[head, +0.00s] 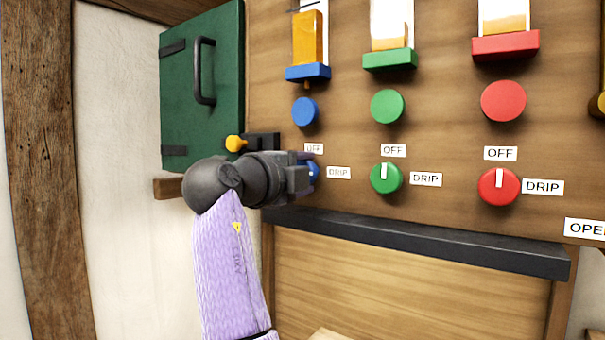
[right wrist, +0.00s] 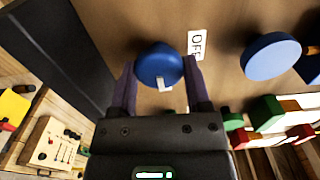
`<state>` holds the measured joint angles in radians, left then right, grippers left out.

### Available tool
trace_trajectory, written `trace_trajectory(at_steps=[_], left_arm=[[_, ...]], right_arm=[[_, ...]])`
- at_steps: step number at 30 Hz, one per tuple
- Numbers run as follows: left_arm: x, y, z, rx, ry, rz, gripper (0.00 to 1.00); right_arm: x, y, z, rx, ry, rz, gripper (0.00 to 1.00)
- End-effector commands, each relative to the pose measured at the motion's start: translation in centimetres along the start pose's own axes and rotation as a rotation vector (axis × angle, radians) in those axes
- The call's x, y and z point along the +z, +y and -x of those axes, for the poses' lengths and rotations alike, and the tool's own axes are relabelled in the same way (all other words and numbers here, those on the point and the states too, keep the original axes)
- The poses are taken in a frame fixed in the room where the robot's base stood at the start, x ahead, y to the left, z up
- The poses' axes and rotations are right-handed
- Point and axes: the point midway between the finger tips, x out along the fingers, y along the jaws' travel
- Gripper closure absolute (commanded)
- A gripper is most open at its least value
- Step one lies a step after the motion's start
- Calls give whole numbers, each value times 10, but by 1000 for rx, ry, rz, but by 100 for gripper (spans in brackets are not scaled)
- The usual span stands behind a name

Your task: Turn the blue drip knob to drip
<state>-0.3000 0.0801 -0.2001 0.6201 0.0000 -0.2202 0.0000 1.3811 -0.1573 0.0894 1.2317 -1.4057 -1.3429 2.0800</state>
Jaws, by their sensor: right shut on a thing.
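The blue drip knob (head: 314,172) is on the wooden panel, mostly hidden behind my right gripper (head: 305,175) in the head view. In the right wrist view the blue drip knob (right wrist: 158,62) sits between the two fingers of my right gripper (right wrist: 160,85), which is shut on it. Its white mark (right wrist: 164,84) shows at the knob's lower edge in that view, not toward the OFF label (right wrist: 196,43) on the right. In the head view the DRIP label (head: 339,172) is right of the knob. My left gripper is not in view.
A green drip knob (head: 386,179) and a red drip knob (head: 499,187) have marks pointing up to OFF. A round blue knob (head: 305,111) is above. A dark ledge (head: 420,242) runs below; a green door (head: 200,90) with a handle is left.

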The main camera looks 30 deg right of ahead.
Motion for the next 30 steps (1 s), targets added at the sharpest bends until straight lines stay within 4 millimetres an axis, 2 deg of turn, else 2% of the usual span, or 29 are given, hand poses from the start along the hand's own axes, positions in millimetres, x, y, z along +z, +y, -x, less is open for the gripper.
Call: trace_trajectory(at_steps=[9, 10, 14, 15, 23, 26, 30], left_arm=[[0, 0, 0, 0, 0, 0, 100], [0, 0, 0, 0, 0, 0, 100], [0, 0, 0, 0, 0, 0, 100], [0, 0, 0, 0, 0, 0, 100], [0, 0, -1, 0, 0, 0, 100], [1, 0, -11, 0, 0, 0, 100], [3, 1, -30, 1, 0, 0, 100]], right_arm=[[0, 1, 0, 3, 0, -1, 98], [0, 1, 0, 3, 0, -1, 37], [0, 1, 0, 3, 0, -1, 9], [0, 1, 0, 3, 0, -1, 5], [0, 1, 2, 1, 0, -1, 5], [1, 4, 16, 0, -3, -1, 5], [1, 6, 53, 1, -4, -3, 5]])
